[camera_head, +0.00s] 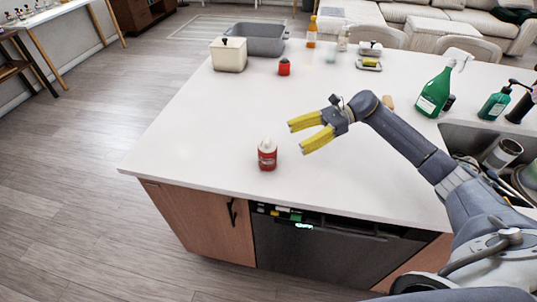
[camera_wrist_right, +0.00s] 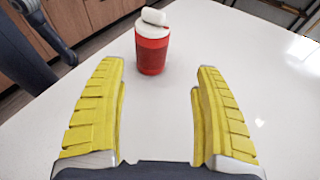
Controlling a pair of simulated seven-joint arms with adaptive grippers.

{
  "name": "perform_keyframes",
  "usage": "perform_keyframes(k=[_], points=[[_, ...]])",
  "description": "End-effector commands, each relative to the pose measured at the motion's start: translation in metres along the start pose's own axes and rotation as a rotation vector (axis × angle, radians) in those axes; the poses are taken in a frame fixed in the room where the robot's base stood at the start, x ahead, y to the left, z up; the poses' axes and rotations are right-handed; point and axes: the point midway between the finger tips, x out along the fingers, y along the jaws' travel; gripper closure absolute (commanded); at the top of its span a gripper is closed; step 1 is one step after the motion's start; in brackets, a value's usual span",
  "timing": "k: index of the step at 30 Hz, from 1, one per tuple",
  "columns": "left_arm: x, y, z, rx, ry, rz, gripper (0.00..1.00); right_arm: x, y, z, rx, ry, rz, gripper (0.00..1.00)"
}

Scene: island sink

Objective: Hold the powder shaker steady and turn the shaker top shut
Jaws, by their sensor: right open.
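The powder shaker (camera_head: 267,159) is a small red container with a white shaker top (camera_head: 267,145). It stands upright on the white island top near the front edge. In the right wrist view the shaker (camera_wrist_right: 152,52) stands beyond my fingertips, and its white top (camera_wrist_right: 150,22) has a raised part that looks tilted. My right gripper (camera_head: 304,133) has yellow fingers, is open and empty, and is a little to the right of the shaker, not touching it. The right wrist view also shows the open fingers (camera_wrist_right: 160,75). My left gripper is not in view.
A red jar (camera_head: 284,67), a cream canister (camera_head: 228,55) and a grey basin (camera_head: 262,39) stand at the back left. A green spray bottle (camera_head: 434,92) and a soap bottle (camera_head: 494,103) stand right by the sink (camera_head: 460,136). The counter around the shaker is clear.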

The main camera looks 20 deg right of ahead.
Motion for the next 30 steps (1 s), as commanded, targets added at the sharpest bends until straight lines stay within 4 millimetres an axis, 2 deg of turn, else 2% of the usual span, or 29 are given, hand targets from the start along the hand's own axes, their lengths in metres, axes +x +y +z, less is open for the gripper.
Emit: perform_keyframes(k=[4, 11, 30], points=[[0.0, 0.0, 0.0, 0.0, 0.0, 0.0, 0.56, 0.002, 0.01, -0.011, -0.01, 0.004, 0.016, 0.31], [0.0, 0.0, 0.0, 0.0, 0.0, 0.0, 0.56, 0.015, 0.013, -0.015, -0.015, 0.004, 0.023, 0.31], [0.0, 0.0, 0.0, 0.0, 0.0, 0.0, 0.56, 0.086, 0.014, -0.014, -0.014, 0.004, 0.022, 0.31]])
